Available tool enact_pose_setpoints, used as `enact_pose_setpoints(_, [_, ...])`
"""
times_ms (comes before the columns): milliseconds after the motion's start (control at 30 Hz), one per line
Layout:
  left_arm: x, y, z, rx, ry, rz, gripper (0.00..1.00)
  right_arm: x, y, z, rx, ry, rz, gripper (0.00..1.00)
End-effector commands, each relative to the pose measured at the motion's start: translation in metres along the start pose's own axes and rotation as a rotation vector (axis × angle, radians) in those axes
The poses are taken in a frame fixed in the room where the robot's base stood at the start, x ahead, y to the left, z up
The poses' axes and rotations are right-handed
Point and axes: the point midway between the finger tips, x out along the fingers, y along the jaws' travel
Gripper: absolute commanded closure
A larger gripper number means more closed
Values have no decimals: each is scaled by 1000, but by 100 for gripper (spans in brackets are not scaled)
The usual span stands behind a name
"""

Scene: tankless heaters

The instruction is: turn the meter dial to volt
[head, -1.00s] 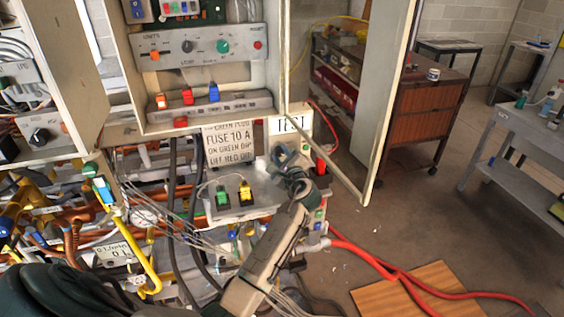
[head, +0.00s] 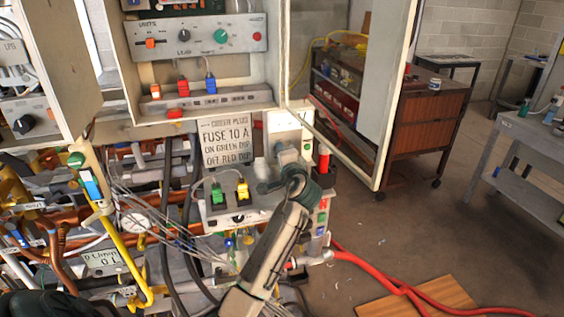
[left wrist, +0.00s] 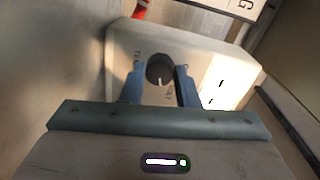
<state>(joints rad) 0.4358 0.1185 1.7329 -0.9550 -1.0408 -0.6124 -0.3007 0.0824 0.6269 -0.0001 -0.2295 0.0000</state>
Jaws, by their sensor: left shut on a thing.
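The meter is a pale box (head: 285,122) beside the instruction sign; it also fills the middle of the left wrist view (left wrist: 203,48). Its dial is a dark round knob (left wrist: 160,68) with a white pointer mark toward the bottom of that picture. In the head view the left gripper (head: 284,157) is at the meter's front, and the dial is hidden. My right gripper is not in view.
A sign (head: 224,140) stands left of the meter. Green (head: 219,195) and yellow (head: 242,191) plugs sit on a grey box below. An open cabinet door (head: 392,100) stands to the right. Red hoses (head: 385,280) cross the floor. Pipes and wires crowd the left.

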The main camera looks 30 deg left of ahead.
Motion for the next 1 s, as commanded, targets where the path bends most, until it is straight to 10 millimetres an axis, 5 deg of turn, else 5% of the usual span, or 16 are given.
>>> enact_pose_setpoints(400, [0,5,1,-171,7,5,95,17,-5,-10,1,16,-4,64])
enact_pose_setpoints(933, [0,5,1,-190,6,7,95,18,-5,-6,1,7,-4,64])
enact_pose_setpoints(967, [0,5,1,-190,6,7,66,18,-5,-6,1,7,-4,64])
enact_pose_setpoints(1000, [0,5,1,-190,6,7,58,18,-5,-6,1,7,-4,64])
